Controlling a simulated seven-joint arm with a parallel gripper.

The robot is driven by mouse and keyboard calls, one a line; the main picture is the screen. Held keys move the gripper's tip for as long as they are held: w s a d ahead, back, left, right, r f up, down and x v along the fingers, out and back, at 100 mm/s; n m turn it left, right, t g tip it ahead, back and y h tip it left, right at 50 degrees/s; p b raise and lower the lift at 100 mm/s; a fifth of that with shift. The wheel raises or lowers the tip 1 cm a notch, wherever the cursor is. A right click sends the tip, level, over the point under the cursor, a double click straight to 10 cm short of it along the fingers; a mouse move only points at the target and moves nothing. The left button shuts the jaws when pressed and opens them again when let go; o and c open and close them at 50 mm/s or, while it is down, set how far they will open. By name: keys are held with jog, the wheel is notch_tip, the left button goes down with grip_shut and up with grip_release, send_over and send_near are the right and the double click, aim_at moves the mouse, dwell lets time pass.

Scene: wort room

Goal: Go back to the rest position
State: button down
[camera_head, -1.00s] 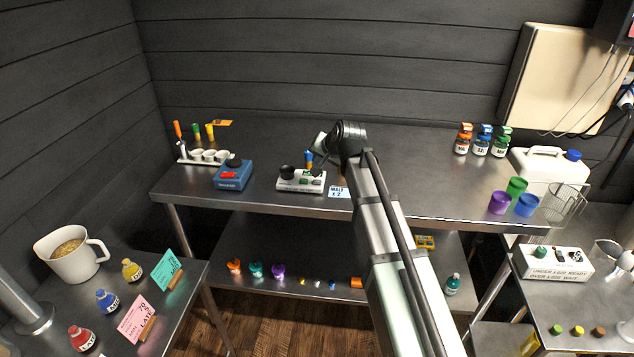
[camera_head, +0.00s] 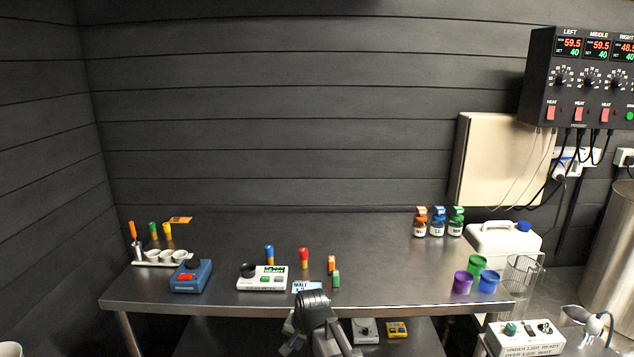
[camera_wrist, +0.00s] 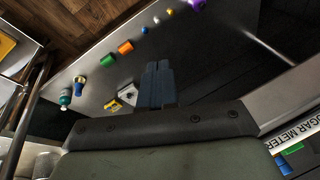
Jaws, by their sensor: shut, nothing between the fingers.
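My gripper (camera_wrist: 158,68) shows in the wrist view with its two dark fingers together and nothing between them. It points over the lower shelf (camera_wrist: 205,65), apart from the things lying there. In the head view the end of my arm is at the bottom middle, in front of the bench's front edge; the fingers are hard to make out there.
The steel bench (camera_head: 375,270) carries a blue device (camera_head: 191,277), a white sugar meter (camera_head: 262,279), coloured cups (camera_head: 463,283) and small bottles (camera_head: 437,224). A white jerrycan (camera_head: 503,240) stands right. A control box (camera_head: 575,80) hangs on the wall. Small items lie on the lower shelf.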

jog(key=s+d+f+n+g+h, duration=0.1)
jog(key=s+d+f+g, duration=0.1)
jog(key=s+d+f, duration=0.55)
jog(key=s+d+f+g, duration=0.15)
jog(key=s+f, duration=0.25)
jog(key=f, duration=0.6)
jog(key=s+d+f+n+g+h, duration=0.1)
jog(key=s+d+f+g, duration=0.1)
jog(key=s+d+f, duration=0.5)
jog(key=s+d+f+g, duration=0.1)
jog(key=s+f, duration=0.3)
jog(key=s, duration=0.4)
jog(key=s+d+f+n+g, duration=0.1)
jog(key=s+d+f+g, duration=0.1)
jog(key=s+f, duration=0.3)
jog(key=s+d+f+g, duration=0.1)
jog(key=s+d+f, duration=0.2)
jog(key=s, duration=0.7)
jog(key=shift+s+d+f+n+g, duration=0.2)
jog(key=shift+s+f+n+g, duration=0.15)
jog(key=shift+f, duration=0.35)
